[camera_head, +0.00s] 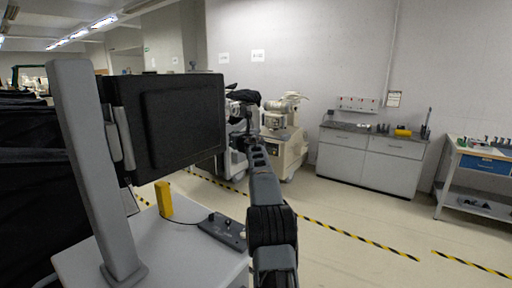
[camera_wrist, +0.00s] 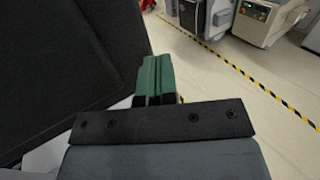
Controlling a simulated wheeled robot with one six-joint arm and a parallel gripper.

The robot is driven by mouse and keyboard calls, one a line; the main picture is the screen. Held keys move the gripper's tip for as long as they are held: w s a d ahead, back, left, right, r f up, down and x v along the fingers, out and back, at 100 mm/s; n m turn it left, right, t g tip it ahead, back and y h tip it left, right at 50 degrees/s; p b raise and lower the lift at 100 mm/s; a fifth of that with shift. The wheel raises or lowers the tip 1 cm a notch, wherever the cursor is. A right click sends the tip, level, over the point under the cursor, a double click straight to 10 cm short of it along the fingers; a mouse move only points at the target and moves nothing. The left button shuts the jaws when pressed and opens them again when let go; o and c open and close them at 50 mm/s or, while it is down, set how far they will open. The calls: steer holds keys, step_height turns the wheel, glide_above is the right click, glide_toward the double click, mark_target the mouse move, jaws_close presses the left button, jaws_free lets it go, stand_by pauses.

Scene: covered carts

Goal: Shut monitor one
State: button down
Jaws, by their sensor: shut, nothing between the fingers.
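The monitor (camera_head: 180,122) is a dark flat panel on a hinged bracket at a grey post (camera_head: 88,165), which stands on a light cart top (camera_head: 160,250). Its broad dark face is turned toward the head camera. My gripper (camera_head: 247,122) is at the end of my outstretched arm, just right of the monitor's right edge. In the wrist view my gripper (camera_wrist: 155,72) shows green fingers shut together with nothing between them. A large dark panel, apparently the monitor (camera_wrist: 60,70), fills the left there. Whether the fingers touch it cannot be told.
A yellow block (camera_head: 163,199) and a grey control box (camera_head: 224,231) sit on the cart top. Dark covered shapes (camera_head: 30,190) stand at left. White machines (camera_head: 285,140), a grey cabinet (camera_head: 370,160) and a workbench (camera_head: 480,155) stand farther back. The floor at right is open, with striped tape.

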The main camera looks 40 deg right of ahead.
steer(key=s+d+b, duration=0.3)
steer(key=s+b, duration=0.1)
steer(key=s, duration=0.7)
steer(key=shift+f, duration=0.2)
steer(key=shift+d, duration=0.15)
